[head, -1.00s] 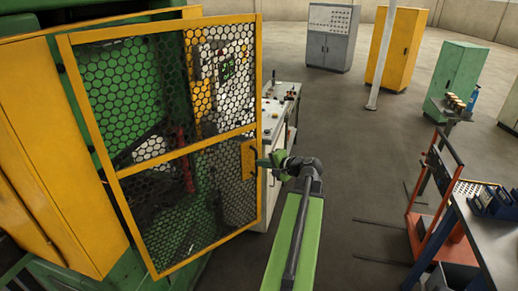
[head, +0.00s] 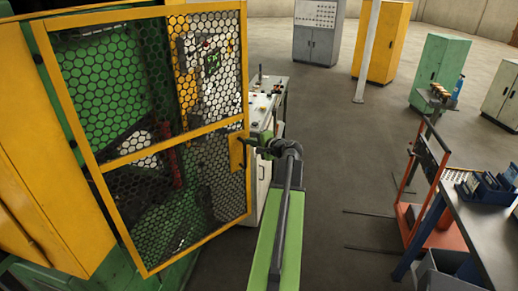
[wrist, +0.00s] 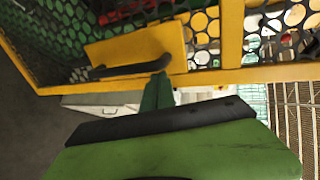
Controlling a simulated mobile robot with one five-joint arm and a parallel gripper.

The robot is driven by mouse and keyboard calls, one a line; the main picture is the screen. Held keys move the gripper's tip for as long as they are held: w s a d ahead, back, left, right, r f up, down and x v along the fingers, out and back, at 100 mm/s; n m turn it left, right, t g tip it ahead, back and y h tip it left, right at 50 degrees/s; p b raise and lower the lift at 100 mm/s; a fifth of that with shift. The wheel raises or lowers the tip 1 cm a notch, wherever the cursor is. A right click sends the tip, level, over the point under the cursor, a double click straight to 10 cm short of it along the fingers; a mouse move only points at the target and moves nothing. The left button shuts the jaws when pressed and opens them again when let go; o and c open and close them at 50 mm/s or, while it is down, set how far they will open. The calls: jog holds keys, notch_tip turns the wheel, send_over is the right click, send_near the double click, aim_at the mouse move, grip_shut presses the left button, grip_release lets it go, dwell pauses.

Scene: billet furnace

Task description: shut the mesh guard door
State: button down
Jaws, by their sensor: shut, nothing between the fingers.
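The mesh guard door (head: 165,146) fills the left of the head view, a yellow frame with dark hexagonal mesh and a middle rail. It appears to stand open, its right edge out in front of the control desk. Its yellow handle plate (head: 236,152) is on the right edge below the rail; the wrist view shows the plate (wrist: 140,45) with a dark handle bar (wrist: 125,70). My gripper (head: 249,142) is shut and empty, its green fingers (wrist: 160,80) at the door edge beside the handle. I cannot tell whether they touch it.
The green and yellow machine (head: 50,150) stands behind and left of the door. A control desk (head: 266,110) is just beyond the door's right edge. An orange-red cart (head: 430,225) and a workbench (head: 480,235) are at right. Floor between is clear.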

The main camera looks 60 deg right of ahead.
jog(key=shift+w+d, duration=0.2)
jog(key=shift+w, duration=0.35)
jog(key=shift+w+d, duration=0.15)
jog(key=shift+w, duration=0.35)
